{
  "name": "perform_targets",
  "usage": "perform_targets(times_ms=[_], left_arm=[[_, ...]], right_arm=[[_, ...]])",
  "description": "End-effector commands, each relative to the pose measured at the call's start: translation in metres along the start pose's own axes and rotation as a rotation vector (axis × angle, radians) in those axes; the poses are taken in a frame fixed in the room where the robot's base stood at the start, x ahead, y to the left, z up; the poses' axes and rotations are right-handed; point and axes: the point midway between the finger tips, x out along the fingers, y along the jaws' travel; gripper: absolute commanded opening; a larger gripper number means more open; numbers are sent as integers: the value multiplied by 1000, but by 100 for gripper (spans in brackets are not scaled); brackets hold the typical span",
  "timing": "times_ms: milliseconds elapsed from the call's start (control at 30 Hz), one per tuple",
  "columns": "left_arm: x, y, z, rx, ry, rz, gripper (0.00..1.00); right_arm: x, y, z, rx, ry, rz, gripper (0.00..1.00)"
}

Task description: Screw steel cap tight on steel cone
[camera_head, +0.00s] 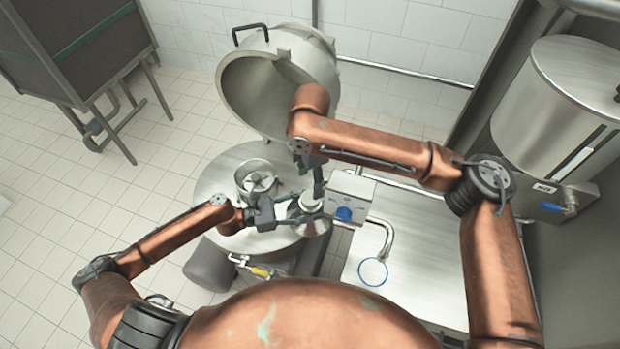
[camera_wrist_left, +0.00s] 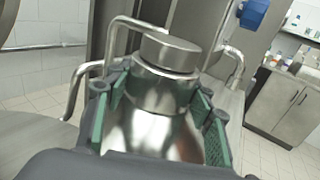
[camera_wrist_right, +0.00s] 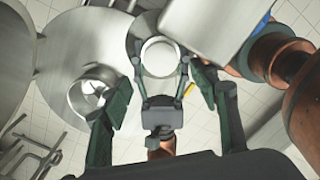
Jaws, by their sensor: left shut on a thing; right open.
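The steel cone (camera_head: 313,227) is held by my left gripper (camera_head: 284,211), shut on it. In the left wrist view the shiny cone (camera_wrist_left: 150,135) stands between the green finger pads. The steel cap (camera_wrist_left: 170,52) sits on top of the cone's neck and looks slightly tilted to the picture; how tightly it is seated cannot be seen. From above, the cap (camera_wrist_right: 160,57) shows as a bright disc in the right wrist view. My right gripper (camera_wrist_right: 163,88) is open and empty, with its fingers apart. In the head view it is above the cap.
A control box with a blue knob (camera_head: 344,213) stands close to the right of the cap. Behind is a round steel surface (camera_head: 222,185) bearing a bladed steel ring (camera_head: 257,178). A steel table (camera_head: 425,270) and a bent pipe (camera_head: 386,232) are at right. A large open lid (camera_head: 290,50) rises behind.

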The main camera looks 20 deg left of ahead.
Motion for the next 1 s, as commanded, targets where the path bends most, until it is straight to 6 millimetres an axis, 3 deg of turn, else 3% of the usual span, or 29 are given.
perform_targets(times_ms=[500, 700, 1000], left_arm=[[1, 0, 2, 1, -4, -1, 0], [1, 0, 2, 1, -4, -1, 0], [1, 0, 2, 2, -4, -1, 0]], right_arm=[[67, 0, 0, 1, 0, -1, 55], [78, 0, 0, 1, 0, -1, 55], [79, 0, 0, 1, 0, -1, 54]])
